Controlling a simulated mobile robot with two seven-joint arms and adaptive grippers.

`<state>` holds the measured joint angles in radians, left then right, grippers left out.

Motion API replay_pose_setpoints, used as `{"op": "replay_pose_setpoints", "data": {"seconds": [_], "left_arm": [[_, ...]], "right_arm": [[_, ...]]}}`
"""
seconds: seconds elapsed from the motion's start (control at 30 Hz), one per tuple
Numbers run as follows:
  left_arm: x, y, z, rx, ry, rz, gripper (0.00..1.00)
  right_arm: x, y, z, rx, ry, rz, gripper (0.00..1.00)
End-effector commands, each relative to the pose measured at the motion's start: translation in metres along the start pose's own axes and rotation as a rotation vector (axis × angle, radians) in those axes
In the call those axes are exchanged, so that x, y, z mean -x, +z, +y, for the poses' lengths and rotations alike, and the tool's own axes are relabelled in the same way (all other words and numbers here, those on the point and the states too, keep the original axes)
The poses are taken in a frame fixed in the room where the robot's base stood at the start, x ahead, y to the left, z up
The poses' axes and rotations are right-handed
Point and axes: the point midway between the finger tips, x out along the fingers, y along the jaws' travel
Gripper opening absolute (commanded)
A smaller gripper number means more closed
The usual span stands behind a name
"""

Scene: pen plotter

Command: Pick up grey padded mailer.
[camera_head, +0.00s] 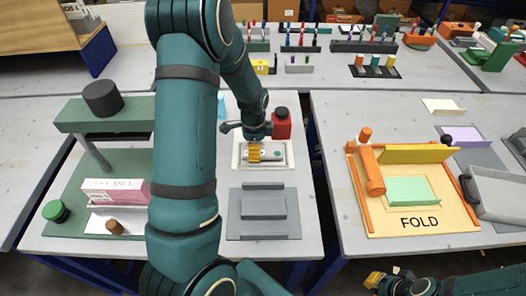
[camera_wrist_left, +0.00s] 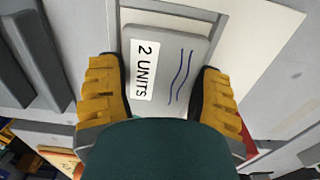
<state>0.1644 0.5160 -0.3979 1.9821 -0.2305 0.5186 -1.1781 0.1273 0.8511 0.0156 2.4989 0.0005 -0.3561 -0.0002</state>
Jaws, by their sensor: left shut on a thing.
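The grey padded mailer (camera_wrist_left: 190,42) has a white "2 UNITS" label and blue wavy pen lines in the left wrist view. In the head view the mailer (camera_head: 276,153) is partly hidden by my left gripper (camera_head: 254,152). The mailer lies between the yellow fingers of my left gripper (camera_wrist_left: 160,75), which is shut on it. It is over a white-bordered plate; I cannot tell whether it touches it. My right gripper (camera_head: 376,280) is at the bottom right, away from the mailer, and its opening is unclear.
A grey stepped block (camera_head: 264,212) stands in front of the mailer, and a red block (camera_head: 282,128) is just behind it. A green press (camera_head: 100,125) with a pink-and-white box (camera_head: 117,190) stands at left. An orange-edged FOLD board (camera_head: 446,222) is on the right table.

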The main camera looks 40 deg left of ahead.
Motion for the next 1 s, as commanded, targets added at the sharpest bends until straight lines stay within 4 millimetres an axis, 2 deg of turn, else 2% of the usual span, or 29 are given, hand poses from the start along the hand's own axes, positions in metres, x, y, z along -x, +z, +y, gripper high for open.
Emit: {"op": "replay_pose_setpoints", "data": {"seconds": [0.7, 1.0], "left_arm": [[0.041, 0.000, 0.000, 0.000, -0.001, 0.000, 0.34], [0.045, 0.000, 0.000, 0.000, 0.000, 0.000, 0.34]], "right_arm": [[0.029, -0.003, -0.011, 0.000, 0.000, 0.000, 0.00], [0.031, -0.003, -0.012, 0.000, 0.000, 0.000, 0.00]]}}
